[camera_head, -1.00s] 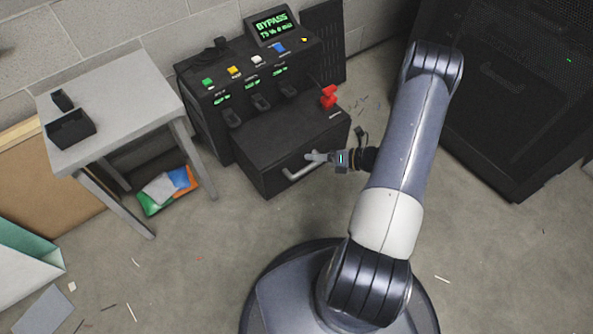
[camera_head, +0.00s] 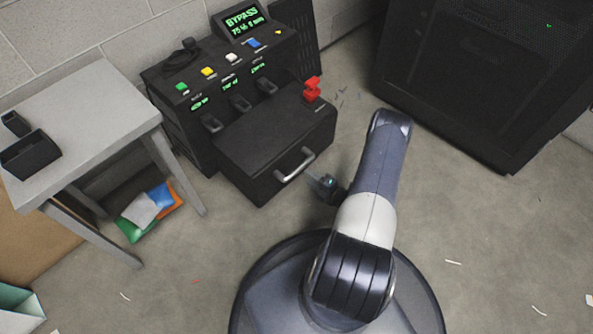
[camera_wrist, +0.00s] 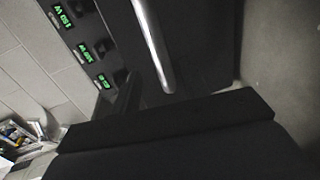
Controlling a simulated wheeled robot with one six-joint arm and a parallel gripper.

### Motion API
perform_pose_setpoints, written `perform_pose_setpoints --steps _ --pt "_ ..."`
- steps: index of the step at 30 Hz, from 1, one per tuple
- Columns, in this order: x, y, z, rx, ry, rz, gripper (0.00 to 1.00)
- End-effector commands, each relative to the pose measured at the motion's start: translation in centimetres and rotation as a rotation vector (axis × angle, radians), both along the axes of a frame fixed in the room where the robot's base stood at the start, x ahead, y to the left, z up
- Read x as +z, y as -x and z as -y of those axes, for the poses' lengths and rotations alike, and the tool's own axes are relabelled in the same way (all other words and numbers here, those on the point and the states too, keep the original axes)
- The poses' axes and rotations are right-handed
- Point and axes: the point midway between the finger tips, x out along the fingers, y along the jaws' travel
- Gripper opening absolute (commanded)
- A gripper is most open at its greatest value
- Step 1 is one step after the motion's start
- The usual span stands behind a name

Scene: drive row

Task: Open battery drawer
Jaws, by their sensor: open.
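The battery drawer (camera_head: 270,150) is a black box with a plain dark top, standing out from the lower front of the black control cabinet (camera_head: 180,130). No inside of the drawer shows. A pale curved bar handle (camera_head: 295,165) is on its front face. The handle also crosses the top of the wrist view (camera_wrist: 153,45). My gripper (camera_head: 320,182) is open and empty, just to the right of and below the handle, and looks apart from it. A broad dark shape fills the lower wrist view, and the fingertips are not clear there.
A grey table (camera_head: 95,105) with black trays (camera_head: 30,155) stands left of the cabinet, with coloured packets (camera_head: 150,210) beneath. A red switch (camera_head: 312,90) sits at the cabinet's right. A tall black rack (camera_head: 470,80) stands at the right. The floor in front is mostly clear.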

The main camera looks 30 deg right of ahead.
Motion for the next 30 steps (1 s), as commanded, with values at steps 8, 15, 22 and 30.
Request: perform_pose_setpoints --steps 8,15,22,30 --pt "-1.2 -4.5 -1.8 0.006 0.002 0.002 0.43" --pt "-1.5 -6.6 -2.5 0.004 0.002 0.002 0.43" --pt "-1.5 -6.9 -2.5 0.001 0.001 0.002 0.43" --pt "-1.5 -6.9 -2.5 0.001 0.002 0.001 0.29"
